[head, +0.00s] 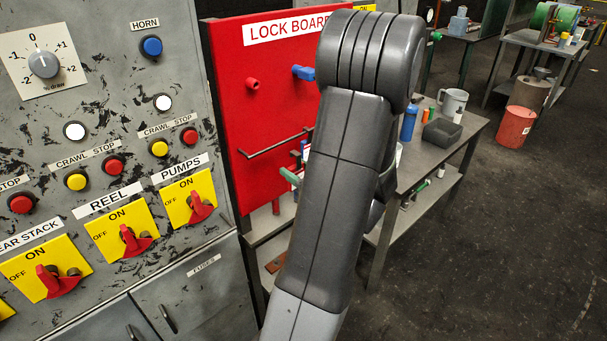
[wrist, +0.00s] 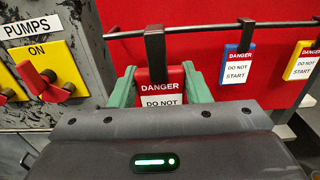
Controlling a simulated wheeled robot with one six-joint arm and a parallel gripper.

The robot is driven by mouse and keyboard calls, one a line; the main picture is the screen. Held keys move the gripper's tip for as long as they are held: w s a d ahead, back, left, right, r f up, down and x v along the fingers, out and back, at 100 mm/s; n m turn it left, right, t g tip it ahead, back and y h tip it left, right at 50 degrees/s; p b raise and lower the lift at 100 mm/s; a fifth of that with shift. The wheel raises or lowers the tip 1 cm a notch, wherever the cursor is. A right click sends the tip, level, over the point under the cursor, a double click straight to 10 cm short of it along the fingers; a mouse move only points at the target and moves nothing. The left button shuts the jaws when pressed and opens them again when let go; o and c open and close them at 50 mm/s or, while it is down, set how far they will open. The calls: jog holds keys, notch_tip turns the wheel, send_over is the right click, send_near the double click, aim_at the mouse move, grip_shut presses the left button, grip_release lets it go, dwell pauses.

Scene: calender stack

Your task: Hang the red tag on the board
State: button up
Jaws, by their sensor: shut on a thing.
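The red tag (wrist: 160,88) reads DANGER, DO NOT on a white label and has a dark hook strip (wrist: 155,55) rising from its top. My gripper (wrist: 159,72) is shut on it, with a green finger on each side. The tag is upright. The strip's top crosses the dark rail (wrist: 205,30) of the red board (wrist: 205,65); I cannot tell whether it is hooked over the rail or in front of it. In the head view my arm hides the tag; a green finger (head: 290,177) shows below the rail (head: 275,143) of the lock board (head: 237,120).
A blue tag (wrist: 238,66) and a yellow tag (wrist: 302,62) hang on the rail to the right. The control panel with the yellow PUMPS switch (wrist: 45,65) is close on the left. A cluttered side table (head: 425,165) stands right of the board.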

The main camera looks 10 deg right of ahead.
jog(key=shift+p+x, duration=0.7)
jog(key=shift+x, duration=4)
jog(key=shift+f+b, duration=0.45)
jog(key=shift+b, duration=0.25)
jog(key=o, duration=1)
jog(key=shift+o, duration=0.2)
jog(key=shift+s, duration=0.1)
jog(key=b+v, duration=0.3)
jog(key=v, duration=1)
jog(key=shift+s+d+f, duration=0.1)
jog(key=shift+s+d, duration=0.15)
jog(key=shift+s, duration=0.05)
